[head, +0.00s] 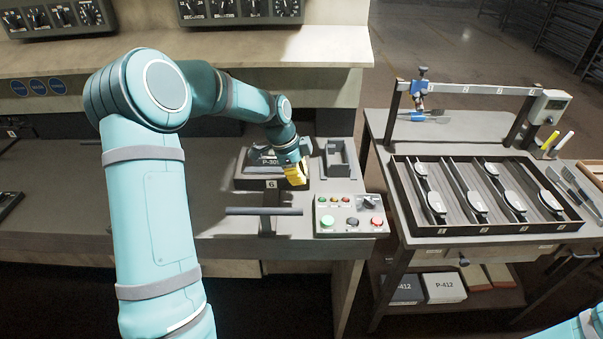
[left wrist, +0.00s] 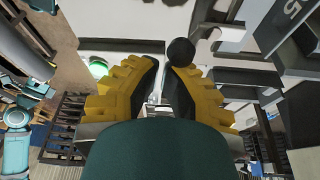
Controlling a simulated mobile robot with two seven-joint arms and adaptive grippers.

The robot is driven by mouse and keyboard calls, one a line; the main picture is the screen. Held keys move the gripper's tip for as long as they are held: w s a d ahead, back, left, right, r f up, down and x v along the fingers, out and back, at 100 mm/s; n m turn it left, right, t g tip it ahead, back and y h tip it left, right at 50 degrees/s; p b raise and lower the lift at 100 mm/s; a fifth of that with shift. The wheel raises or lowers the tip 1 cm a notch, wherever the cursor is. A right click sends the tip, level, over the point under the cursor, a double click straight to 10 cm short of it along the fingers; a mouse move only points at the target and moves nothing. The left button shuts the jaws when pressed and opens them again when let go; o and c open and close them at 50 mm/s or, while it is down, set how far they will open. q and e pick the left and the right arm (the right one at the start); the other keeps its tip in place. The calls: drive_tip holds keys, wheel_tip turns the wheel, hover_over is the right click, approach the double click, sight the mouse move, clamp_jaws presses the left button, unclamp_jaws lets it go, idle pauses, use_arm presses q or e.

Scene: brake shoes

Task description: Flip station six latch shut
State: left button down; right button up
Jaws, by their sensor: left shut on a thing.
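Station six is the grey bench spot with the "6" tag (head: 271,184) and a dark fixture block marked P-30-something (head: 262,161). My left gripper (head: 296,174), with yellow fingers, is at the right side of this block. In the left wrist view, its fingers (left wrist: 163,72) are nearly together with a narrow gap. A black ball knob (left wrist: 180,50) shows right at the fingertips. The gripper is shut on the latch, whose held part is mostly hidden by the fingers. I cannot tell the latch's angle. My right gripper is out of view.
A control box (head: 350,216) with a green and a red button stands right of the fixture, near the bench edge. A dark T-shaped bar (head: 264,211) is in front. A side table holds a tray (head: 402,196) of brake shoes.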

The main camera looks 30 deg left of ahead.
use_arm(q)
drive_tip(key=shift+s, duration=0.1)
idle(0.3)
idle(0.3)
drive_tip(key=d, duration=0.1)
drive_tip(key=w+d, duration=0.1)
drive_tip(key=d, duration=0.1)
drive_tip(key=shift+w+d+f+b, duration=0.15)
drive_tip(key=shift+w+d+b, duration=0.1)
drive_tip(key=shift+b, duration=0.1)
drive_tip(key=p+v, duration=0.1)
drive_tip(key=v, duration=0.8)
drive_tip(key=shift+a+r, duration=0.15)
drive_tip(key=shift+r, duration=0.1)
